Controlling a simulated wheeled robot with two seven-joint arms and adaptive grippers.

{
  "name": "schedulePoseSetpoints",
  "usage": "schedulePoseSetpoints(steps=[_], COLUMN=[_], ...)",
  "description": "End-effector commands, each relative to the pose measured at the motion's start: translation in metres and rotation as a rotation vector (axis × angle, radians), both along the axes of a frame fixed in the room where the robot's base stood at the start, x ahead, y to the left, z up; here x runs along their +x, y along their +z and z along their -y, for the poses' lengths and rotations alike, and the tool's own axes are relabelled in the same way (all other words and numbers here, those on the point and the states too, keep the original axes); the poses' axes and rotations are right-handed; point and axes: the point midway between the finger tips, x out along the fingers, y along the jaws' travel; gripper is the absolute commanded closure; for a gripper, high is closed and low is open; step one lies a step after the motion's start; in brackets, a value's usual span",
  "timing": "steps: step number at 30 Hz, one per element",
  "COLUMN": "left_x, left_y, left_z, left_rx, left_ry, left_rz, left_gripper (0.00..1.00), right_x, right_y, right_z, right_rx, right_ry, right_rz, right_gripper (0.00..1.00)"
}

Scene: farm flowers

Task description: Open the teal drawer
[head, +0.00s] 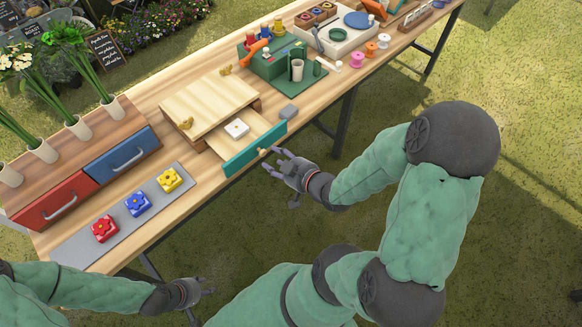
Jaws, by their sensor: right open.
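The teal drawer (240,158) is part of a light wooden box on the table and stands pulled out toward the front edge. Its open inside shows pale wood, with a white block (236,128) in it. A small light knob (263,151) sits on the teal front. My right gripper (270,162) is open just in front of the drawer front, close to the knob; whether it touches is not clear. My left gripper (204,305) is open and empty, low in the picture, off the front of the table and away from the drawer.
A wooden cabinet with a red drawer (52,202) and a blue drawer (122,154) stands left, both shut, flower vases on top. A grey mat (75,250) holds red, blue and yellow flower blocks.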

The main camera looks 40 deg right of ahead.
Motion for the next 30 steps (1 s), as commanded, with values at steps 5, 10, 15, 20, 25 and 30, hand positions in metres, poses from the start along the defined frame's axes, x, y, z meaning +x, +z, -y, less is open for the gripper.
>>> schedulePoseSetpoints(steps=[5, 10, 15, 20, 25, 30], left_x=[0.0, 0.0, 0.0, 0.0, 0.0, 0.0], left_y=[0.0, 0.0, 0.0, 0.0, 0.0, 0.0], left_z=[0.0, 0.0, 0.0, 0.0, 0.0, 0.0], left_rx=[0.0, 0.0, 0.0, 0.0, 0.0, 0.0], left_ry=[0.0, 0.0, 0.0, 0.0, 0.0, 0.0], left_rz=[0.0, 0.0, 0.0, 0.0, 0.0, 0.0], left_gripper=[0.6, 0.6, 0.6, 0.6, 0.6, 0.6], right_x=[-0.026, -0.045, -0.058, -0.066, -0.069, -0.069], right_y=[0.01, 0.018, 0.025, 0.027, 0.028, 0.028], right_z=[0.003, 0.005, 0.006, 0.006, 0.005, 0.005], right_rx=[-0.001, -0.001, -0.003, -0.001, 0.001, 0.001], right_ry=[-0.006, -0.005, -0.005, -0.003, 0.0, 0.001], right_rz=[-0.001, -0.002, 0.003, 0.0, -0.001, -0.001], right_gripper=[0.52, 0.52, 0.52, 0.52, 0.52, 0.52])
